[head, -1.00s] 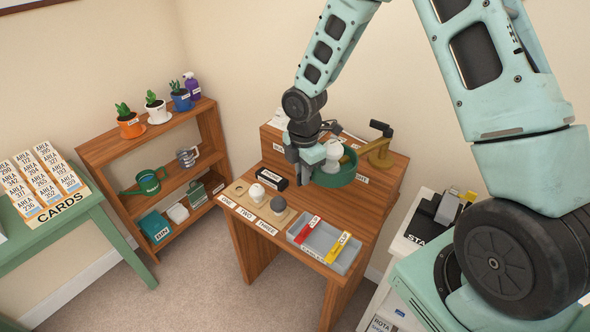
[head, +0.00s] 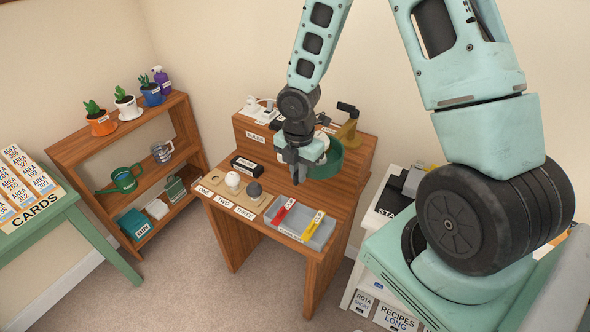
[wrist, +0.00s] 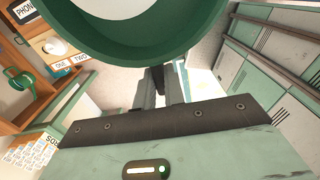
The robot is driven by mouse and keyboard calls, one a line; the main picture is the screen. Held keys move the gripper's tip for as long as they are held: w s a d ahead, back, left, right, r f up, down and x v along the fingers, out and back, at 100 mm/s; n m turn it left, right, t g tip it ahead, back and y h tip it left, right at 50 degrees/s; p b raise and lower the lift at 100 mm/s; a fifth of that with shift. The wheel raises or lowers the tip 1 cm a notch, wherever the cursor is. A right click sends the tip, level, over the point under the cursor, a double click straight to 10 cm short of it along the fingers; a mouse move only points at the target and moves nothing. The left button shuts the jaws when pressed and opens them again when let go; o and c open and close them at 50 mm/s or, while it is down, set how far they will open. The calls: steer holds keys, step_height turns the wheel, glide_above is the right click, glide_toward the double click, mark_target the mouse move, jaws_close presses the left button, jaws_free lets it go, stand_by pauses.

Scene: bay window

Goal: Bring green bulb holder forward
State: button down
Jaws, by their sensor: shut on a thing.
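The green bulb holder (head: 329,166) is a round, bowl-like green piece above the right part of the wooden desk, partly hidden by my wrist. In the wrist view the curved green body (wrist: 215,50) fills the top, with a pale surface inside its rim. My gripper (head: 295,174) points down at the holder's left side. In the wrist view its fingers (wrist: 150,85) are together below the green rim. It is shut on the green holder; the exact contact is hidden. I cannot tell whether the holder touches the desk.
A brass-coloured stand (head: 347,132) is behind. A white cabinet (head: 356,270) stands right.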

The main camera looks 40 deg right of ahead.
steer(key=c, duration=1.5)
jaws_free()
step_height(320, 180, up, 17)
steer(key=shift+r+p, duration=0.2)
steer(key=shift+p, duration=0.55)
steer(key=s+a+f+m+b, duration=0.2)
steer(key=s+a+m+b, duration=0.1)
steer(key=s+a, duration=0.3)
steer(key=s+a+f+m+b, duration=0.2)
steer(key=s+a+m+b, duration=0.1)
steer(key=s+a+m, duration=0.3)
steer(key=s+a+f+m+b, duration=0.2)
steer(key=s+a+m, duration=0.3)
steer(key=s+a, duration=0.3)
steer(key=shift+f+y+b, duration=0.1)
steer(key=shift+y+b, duration=0.2)
steer(key=shift+b, duration=0.3)
